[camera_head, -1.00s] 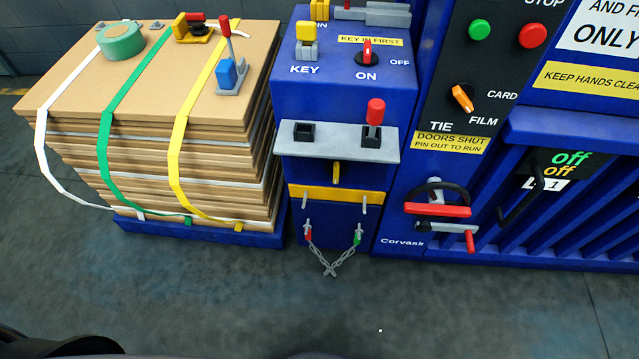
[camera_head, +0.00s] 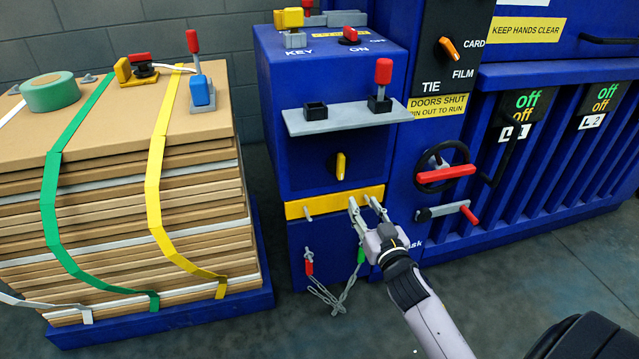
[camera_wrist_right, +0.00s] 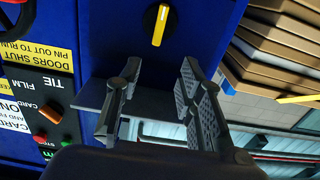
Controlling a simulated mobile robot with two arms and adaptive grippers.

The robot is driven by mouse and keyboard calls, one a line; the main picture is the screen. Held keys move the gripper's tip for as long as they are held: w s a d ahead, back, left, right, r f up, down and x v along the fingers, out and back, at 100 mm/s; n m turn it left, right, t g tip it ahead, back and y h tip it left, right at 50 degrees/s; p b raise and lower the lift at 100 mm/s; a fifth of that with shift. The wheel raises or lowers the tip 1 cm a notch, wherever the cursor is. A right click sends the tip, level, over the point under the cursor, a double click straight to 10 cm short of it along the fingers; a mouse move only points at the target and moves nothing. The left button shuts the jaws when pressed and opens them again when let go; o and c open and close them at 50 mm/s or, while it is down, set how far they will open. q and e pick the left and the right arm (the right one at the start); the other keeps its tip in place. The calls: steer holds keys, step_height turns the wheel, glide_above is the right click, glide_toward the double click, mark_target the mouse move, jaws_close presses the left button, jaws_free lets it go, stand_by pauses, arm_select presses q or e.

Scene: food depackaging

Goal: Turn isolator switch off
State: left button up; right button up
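A red rotary switch (camera_head: 349,35) with ON and OFF lettering is on top of the blue cabinet (camera_head: 300,75). A yellow handle on a black plate (camera_head: 341,166) is on the cabinet's front, upright; it also shows in the right wrist view (camera_wrist_right: 160,25). No label marks either one as the isolator. My right gripper (camera_head: 364,205) is open and empty, in front of the cabinet near the yellow band, below and to the right of the yellow handle. In the right wrist view its fingers (camera_wrist_right: 160,75) are apart, with the yellow handle beyond them. My left gripper is not in view.
A grey shelf (camera_head: 340,118) with a red-knobbed lever (camera_head: 382,80) juts out above the yellow handle. A chain (camera_head: 330,293) hangs below. A red-handled wheel (camera_head: 445,174) is on the machine to the right. Strapped cardboard (camera_head: 130,190) stands left.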

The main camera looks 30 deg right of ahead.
mark_target(342, 167)
steer(key=b+x, duration=0.1)
steer(key=x, duration=1.4)
steer(key=shift+w+d+b, duration=0.2)
steer(key=shift+w+b, duration=0.15)
steer(key=shift+b, duration=0.05)
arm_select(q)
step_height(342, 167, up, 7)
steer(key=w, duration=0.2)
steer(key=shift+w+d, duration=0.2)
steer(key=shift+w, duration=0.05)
arm_select(e)
steer(key=shift+w+d, duration=0.15)
steer(key=shift+w, duration=0.6)
jaws_close()
